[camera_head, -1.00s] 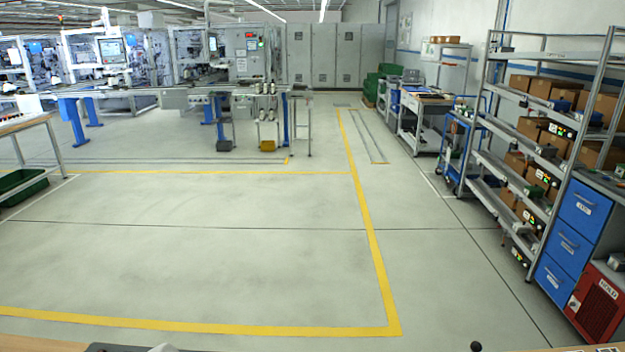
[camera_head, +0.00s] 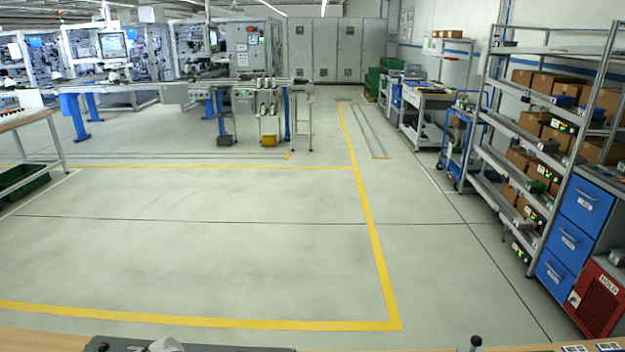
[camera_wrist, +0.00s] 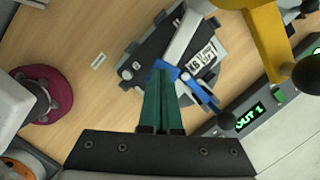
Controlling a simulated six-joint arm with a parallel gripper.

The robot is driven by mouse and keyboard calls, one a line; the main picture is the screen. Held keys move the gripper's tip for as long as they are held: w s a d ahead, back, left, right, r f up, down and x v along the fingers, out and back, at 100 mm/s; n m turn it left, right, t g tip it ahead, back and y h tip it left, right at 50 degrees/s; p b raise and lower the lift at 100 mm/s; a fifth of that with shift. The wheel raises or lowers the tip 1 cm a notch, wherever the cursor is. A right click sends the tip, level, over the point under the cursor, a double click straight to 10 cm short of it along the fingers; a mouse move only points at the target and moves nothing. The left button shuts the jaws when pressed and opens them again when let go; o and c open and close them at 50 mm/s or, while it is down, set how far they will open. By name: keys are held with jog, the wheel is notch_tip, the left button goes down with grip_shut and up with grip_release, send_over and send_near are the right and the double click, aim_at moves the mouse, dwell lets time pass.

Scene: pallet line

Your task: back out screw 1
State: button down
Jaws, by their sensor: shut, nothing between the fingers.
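In the wrist view my gripper (camera_wrist: 165,72) has its two green fingers together, with nothing between them. The fingertips point at a dark grey and black fixture (camera_wrist: 151,47) on the wooden bench, with a blue part (camera_wrist: 200,92) beside the tips. I cannot tell whether the fingers touch it. A light grey bar crosses the fixture, and a white printed label (camera_wrist: 201,63) sits at its right. I cannot make out screw 1; it may be hidden by the fingers or too small. My gripper does not show in the head view.
In the wrist view a dark red round object (camera_wrist: 45,97) lies left on the bench (camera_wrist: 85,55). A yellow part (camera_wrist: 266,32) is upper right. A green-lit display (camera_wrist: 250,114) and dark ball knobs stand at right. The head view shows open floor beyond the bench edge.

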jog(key=shift+f, duration=0.15)
dwell(1.1)
notch_tip(320, 180, up, 9)
dwell(0.8)
jog(key=s+d+f+n, duration=0.2)
jog(key=d, duration=1.1)
jog(key=s+d+f+n+t, duration=0.1)
jog(key=s+d+f+n, duration=0.1)
jog(key=d, duration=1)
jog(key=shift+s+d+f+t, duration=0.15)
jog(key=shift+s+d+t, duration=0.15)
jog(key=shift+s+d, duration=0.1)
